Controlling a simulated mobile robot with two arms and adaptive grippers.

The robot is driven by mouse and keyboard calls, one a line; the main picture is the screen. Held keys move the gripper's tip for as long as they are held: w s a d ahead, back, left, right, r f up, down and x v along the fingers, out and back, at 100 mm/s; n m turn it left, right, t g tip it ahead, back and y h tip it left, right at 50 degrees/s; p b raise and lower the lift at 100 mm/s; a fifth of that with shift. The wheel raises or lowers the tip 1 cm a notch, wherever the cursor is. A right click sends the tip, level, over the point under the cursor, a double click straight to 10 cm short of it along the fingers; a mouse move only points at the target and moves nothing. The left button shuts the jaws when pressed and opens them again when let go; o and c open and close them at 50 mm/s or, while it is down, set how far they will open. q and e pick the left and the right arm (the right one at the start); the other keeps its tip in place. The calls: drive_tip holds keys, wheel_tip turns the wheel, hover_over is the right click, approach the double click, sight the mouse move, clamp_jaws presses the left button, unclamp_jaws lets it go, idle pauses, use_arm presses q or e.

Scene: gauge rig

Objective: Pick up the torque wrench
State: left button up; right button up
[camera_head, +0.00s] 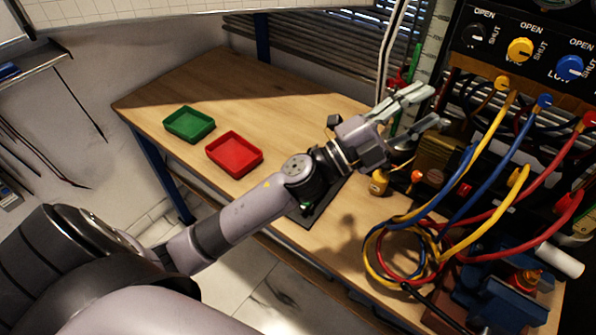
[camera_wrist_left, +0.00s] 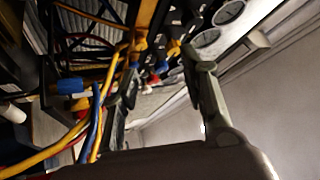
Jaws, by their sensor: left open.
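I cannot make out the torque wrench for certain in either view. A dark rod-like handle (camera_head: 436,307) lies at the front right of the workbench (camera_head: 188,82), but I cannot tell whether it is the wrench. My left gripper (camera_head: 429,108) is open and empty, raised above the bench's right part, its fingers pointing towards the gauge panel. In the left wrist view, its two fingers (camera_wrist_left: 163,62) stand apart with hoses and panel parts behind them. My left arm hides part of a dark mat (camera_head: 318,208). My right gripper is out of view.
A green tray (camera_head: 189,124) and a red tray (camera_head: 234,154) sit empty on the bench's left half. Coloured hoses (camera_head: 492,205) loop from the gauge panel (camera_head: 540,50) onto the bench. A blue vise (camera_head: 512,305) stands front right. The bench behind the trays is clear.

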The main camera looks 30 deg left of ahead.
use_arm(q)
drive_tip(key=s+d+f+m+g+h, duration=0.35)
drive_tip(key=d+m+g, duration=0.35)
drive_tip(key=m+g, duration=0.7)
drive_tip(key=w+a+f+m+g+y, duration=0.25)
drive_tip(key=a+f+y, duration=0.2)
drive_tip(key=f, duration=0.25)
drive_tip(key=a+f+n+g+y, duration=0.2)
drive_tip(key=a+y, duration=1.1)
drive_tip(key=a, duration=1.3)
drive_tip(key=shift+m, duration=0.25)
drive_tip(key=f+p, duration=0.1)
drive_tip(key=f, duration=0.6)
drive_tip(key=f+p, duration=0.1)
drive_tip(key=f, duration=0.3)
drive_tip(key=shift+w+p, duration=0.25)
drive_tip(key=shift+p, duration=0.1)
drive_tip(key=shift+f, duration=0.45)
drive_tip(key=shift+f+p, duration=0.35)
wheel_tip(320, 180, down, 4)
drive_tip(key=shift+w+a+r+p, duration=0.1)
drive_tip(key=shift+a+r+p, duration=0.1)
drive_tip(key=shift+p, duration=0.45)
drive_tip(key=shift+f, duration=0.45)
clamp_jaws()
